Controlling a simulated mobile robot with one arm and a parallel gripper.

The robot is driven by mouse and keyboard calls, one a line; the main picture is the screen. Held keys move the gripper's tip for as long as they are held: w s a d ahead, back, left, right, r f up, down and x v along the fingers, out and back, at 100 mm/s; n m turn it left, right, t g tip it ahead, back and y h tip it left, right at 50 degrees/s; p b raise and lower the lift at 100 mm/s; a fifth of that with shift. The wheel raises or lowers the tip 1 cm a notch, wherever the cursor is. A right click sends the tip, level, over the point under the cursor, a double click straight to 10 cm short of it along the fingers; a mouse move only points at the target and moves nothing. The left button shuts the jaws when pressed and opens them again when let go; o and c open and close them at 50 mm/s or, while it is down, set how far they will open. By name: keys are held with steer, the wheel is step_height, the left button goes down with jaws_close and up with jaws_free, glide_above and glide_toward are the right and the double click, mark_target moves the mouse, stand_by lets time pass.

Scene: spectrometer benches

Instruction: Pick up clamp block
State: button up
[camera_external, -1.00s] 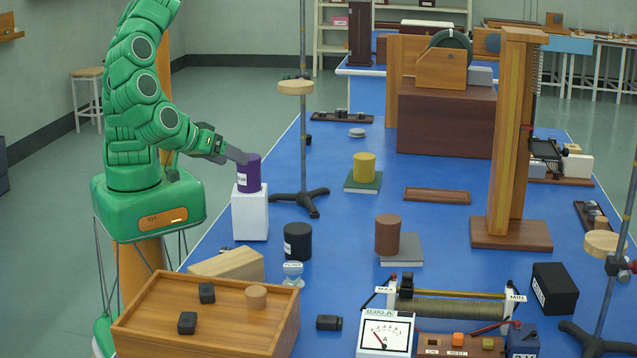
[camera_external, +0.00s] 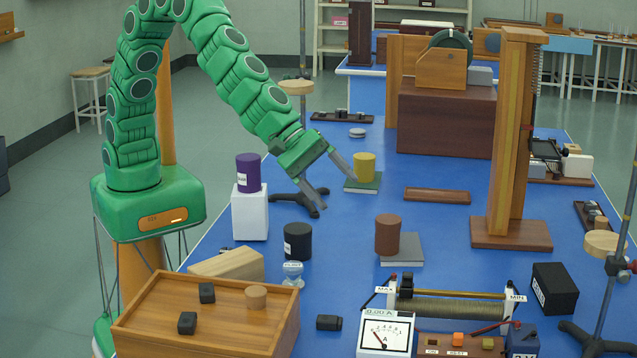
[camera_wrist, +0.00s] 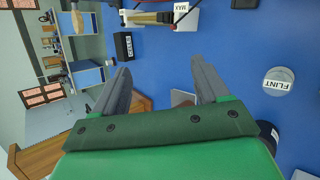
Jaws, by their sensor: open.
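Nothing in view carries a clamp block label, so I cannot tell for certain which thing it is. A small dark block (camera_external: 329,322) lies on the blue bench top at the front. Two more small dark blocks, one at the back (camera_external: 207,293) and one nearer (camera_external: 187,323), sit on the wooden box. My gripper (camera_external: 338,196) is open and empty above the bench, pointing down and to the right, well apart from these blocks. In the wrist view both fingers of my gripper (camera_wrist: 162,65) are spread with nothing between them.
A brown cylinder (camera_external: 387,234), a black cylinder (camera_external: 298,241) and a purple cylinder (camera_external: 248,173) on a white stand are nearby. The FLINT glass (camera_wrist: 278,81) stands left of centre on the bench (camera_external: 345,285). A rheostat (camera_external: 450,307) and tall wooden column (camera_external: 512,140) are right.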

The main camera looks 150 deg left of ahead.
steer(key=w+a+r+t+h, duration=0.2)
steer(key=w+t+h, duration=0.15)
steer(key=w, duration=0.25)
steer(key=s+d+m+g+h, duration=0.1)
steer(key=s+d+g+h, duration=0.2)
steer(key=h, duration=0.7)
steer(key=t, duration=0.1)
glide_toward(328, 316)
steer(key=shift+w+d, duration=0.5)
steer(key=shift+f, duration=0.1)
steer(key=shift+x, duration=1.25)
steer(key=shift+f+x, duration=0.2)
steer(key=shift+x, duration=2.35)
